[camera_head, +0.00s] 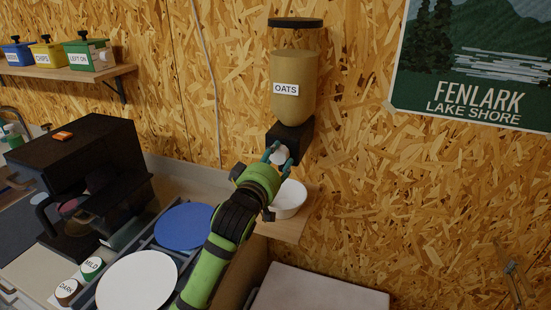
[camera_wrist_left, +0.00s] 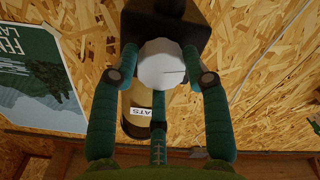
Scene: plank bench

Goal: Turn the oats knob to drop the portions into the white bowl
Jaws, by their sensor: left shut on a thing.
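The oats dispenser hangs on the wall, with a tan-filled canister (camera_head: 294,88) labelled OATS above a black base (camera_head: 292,138). Its white knob (camera_head: 278,155) is on the front of the base; in the left wrist view the knob (camera_wrist_left: 164,64) shows a thin line on its face. My left gripper (camera_head: 277,152) has its fingers shut on the knob, also clear in the left wrist view (camera_wrist_left: 162,70). The white bowl (camera_head: 290,198) stands on a ledge below the dispenser, partly hidden by my left gripper; its inside is hard to see. My right gripper is in neither view.
A black machine (camera_head: 80,165) stands at the left. A white plate (camera_head: 137,283) and a blue plate (camera_head: 184,226) lie near my left arm. A shelf (camera_head: 75,73) holds labelled boxes. A poster (camera_head: 475,65) hangs at right.

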